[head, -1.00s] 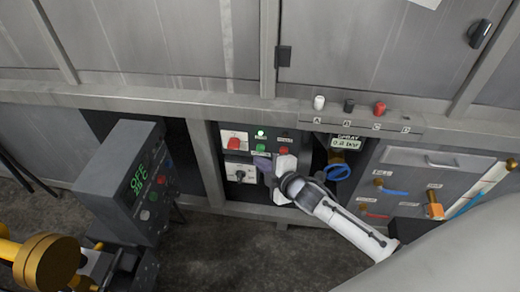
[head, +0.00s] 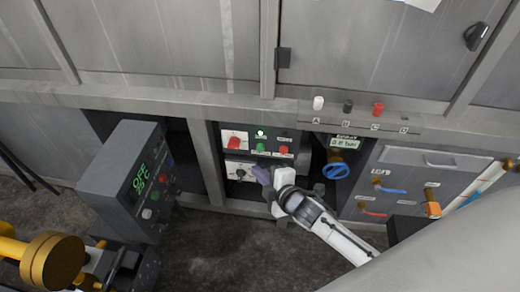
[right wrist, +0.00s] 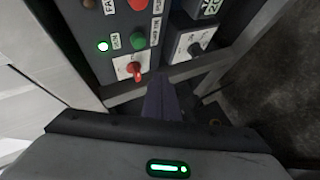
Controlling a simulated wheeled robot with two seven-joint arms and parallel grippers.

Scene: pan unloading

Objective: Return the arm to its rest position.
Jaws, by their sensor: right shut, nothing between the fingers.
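My right gripper (head: 261,176) is shut and empty, with its dark fingers just in front of the lower part of the control panel (head: 272,140). My white arm comes in from the lower right. The panel carries a lit green lamp (head: 260,133), a green button (head: 260,147), a red button (head: 283,149) and a red switch (head: 234,141). In the right wrist view the closed fingers (right wrist: 161,98) point toward the panel, below its red switch (right wrist: 135,70), and the lit lamp (right wrist: 103,46) also shows. My left gripper is out of view.
A grey box with a green "OFF" display (head: 138,176) stands to the left. A blue-handled valve (head: 336,171) is right of the gripper. A drawer-like unit (head: 425,162) with blue and orange handles stands further right. The dark floor (head: 225,250) in front is open.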

